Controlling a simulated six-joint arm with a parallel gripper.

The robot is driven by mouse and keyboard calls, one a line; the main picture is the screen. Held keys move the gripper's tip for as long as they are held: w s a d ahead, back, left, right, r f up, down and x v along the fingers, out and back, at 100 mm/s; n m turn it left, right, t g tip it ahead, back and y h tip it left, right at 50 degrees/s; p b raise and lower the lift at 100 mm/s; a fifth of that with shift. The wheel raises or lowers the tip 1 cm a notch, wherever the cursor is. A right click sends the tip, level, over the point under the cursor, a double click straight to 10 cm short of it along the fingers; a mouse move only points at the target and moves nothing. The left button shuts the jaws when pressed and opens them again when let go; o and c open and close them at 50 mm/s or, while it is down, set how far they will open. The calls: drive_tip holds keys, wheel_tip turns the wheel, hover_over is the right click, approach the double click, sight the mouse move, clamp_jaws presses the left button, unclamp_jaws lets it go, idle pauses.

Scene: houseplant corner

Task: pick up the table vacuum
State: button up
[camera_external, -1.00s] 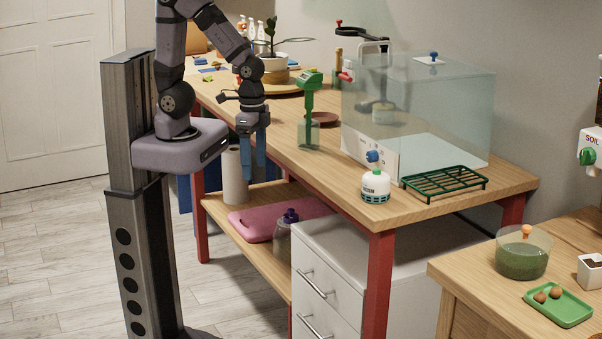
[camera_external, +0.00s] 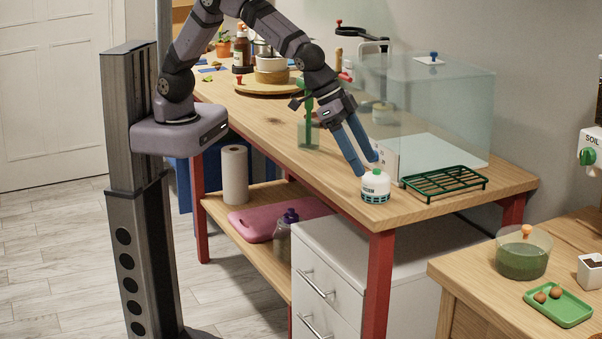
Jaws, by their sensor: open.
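The table vacuum (camera_external: 375,188) is a small white rounded device with a green top and a dark teal slotted base. It stands upright on the wooden workbench (camera_external: 420,206) near its front edge. My gripper (camera_external: 368,166) has two long blue fingers that point down and to the right. The fingertips are apart, just above and behind the top of the vacuum, with nothing between them. I cannot tell whether a fingertip touches it.
A green wire rack (camera_external: 444,181) lies right of the vacuum. A clear glass case (camera_external: 450,115) with a white front panel stands close behind. A green-handled tool in a clear container (camera_external: 308,134) is to the left. The front right bench corner is clear.

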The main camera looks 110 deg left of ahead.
sight(372, 173)
drive_tip(key=shift+p+x, duration=1.4)
drive_tip(key=shift+x, duration=2.25)
drive_tip(key=shift+w+r, duration=0.1)
drive_tip(key=shift+w, duration=0.05)
drive_tip(key=c, duration=1.3)
